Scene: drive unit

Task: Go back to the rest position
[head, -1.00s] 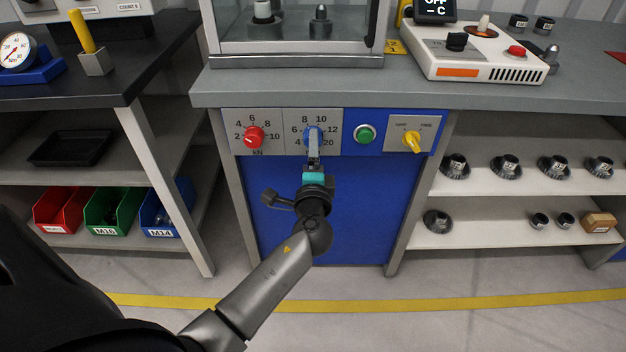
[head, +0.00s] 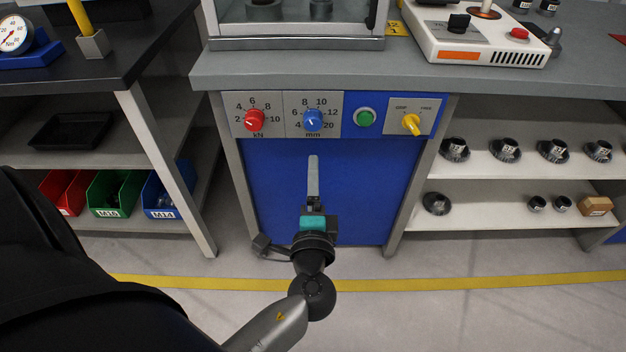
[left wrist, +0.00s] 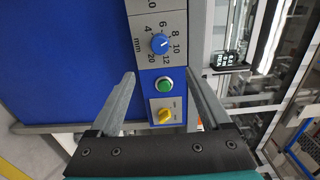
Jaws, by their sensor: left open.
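My left gripper (head: 313,180) is in front of the blue cabinet front, below the control panel, and holds nothing. In the left wrist view its two fingers (left wrist: 160,105) stand apart, with the panel seen between and beyond them. The blue mm knob (head: 313,120) is above the gripper and apart from it; it also shows in the left wrist view (left wrist: 160,44). The red kN knob (head: 254,120), green button (head: 365,118) and yellow switch (head: 411,124) sit on the same panel. My right gripper is not in view.
A grey worktop (head: 480,86) juts out above the panel. Shelves with black parts (head: 553,150) stand at the right. Red, green (head: 112,193) and blue bins are on a low shelf at the left. The floor (head: 450,315) in front is clear, with a yellow line.

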